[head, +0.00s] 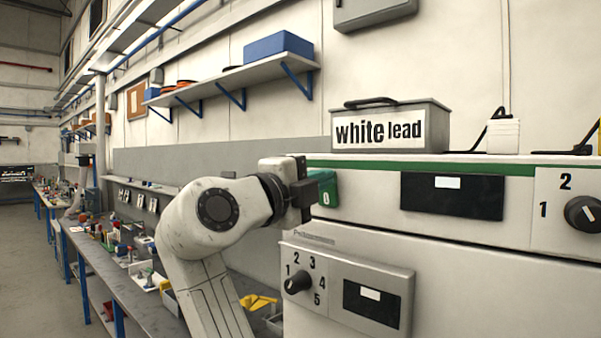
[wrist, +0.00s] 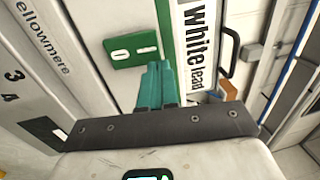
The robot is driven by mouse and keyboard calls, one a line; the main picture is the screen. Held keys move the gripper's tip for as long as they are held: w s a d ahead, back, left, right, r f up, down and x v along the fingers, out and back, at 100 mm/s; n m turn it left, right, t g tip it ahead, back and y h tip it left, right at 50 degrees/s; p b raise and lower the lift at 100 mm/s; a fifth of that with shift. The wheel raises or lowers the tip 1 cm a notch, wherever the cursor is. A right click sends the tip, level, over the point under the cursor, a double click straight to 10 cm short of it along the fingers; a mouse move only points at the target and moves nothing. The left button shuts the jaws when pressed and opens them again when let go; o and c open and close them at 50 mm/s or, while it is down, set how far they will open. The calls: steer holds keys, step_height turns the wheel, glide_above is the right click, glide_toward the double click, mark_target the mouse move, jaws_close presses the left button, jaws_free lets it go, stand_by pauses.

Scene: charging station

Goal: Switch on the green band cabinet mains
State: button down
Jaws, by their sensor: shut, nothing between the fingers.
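The cabinet with the green band (head: 440,166) stands at the right; the band also runs down the wrist view (wrist: 166,28). On its front is a green mains switch box (head: 328,190), (wrist: 132,49). The box has two white marks: a "0" at its lower end and a bar-like mark nearer the band. My gripper (wrist: 160,66) is shut and empty, its teal fingers pointing at the cabinet beside the bar-marked end. I cannot tell whether the tips touch.
A "white lead" box (head: 391,128) sits on top of the cabinet. A dial panel (head: 345,284) numbered 1 to 5 sits below, and another dial (head: 583,214) is at the right. A cluttered workbench (head: 105,268) runs along the wall at left; the floor beside it is clear.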

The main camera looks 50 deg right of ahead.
steer(key=shift+d, duration=0.55)
steer(key=shift+r, duration=0.1)
steer(key=shift+d+r+y, duration=0.1)
steer(key=shift+d+y, duration=0.25)
steer(key=shift+y, duration=0.05)
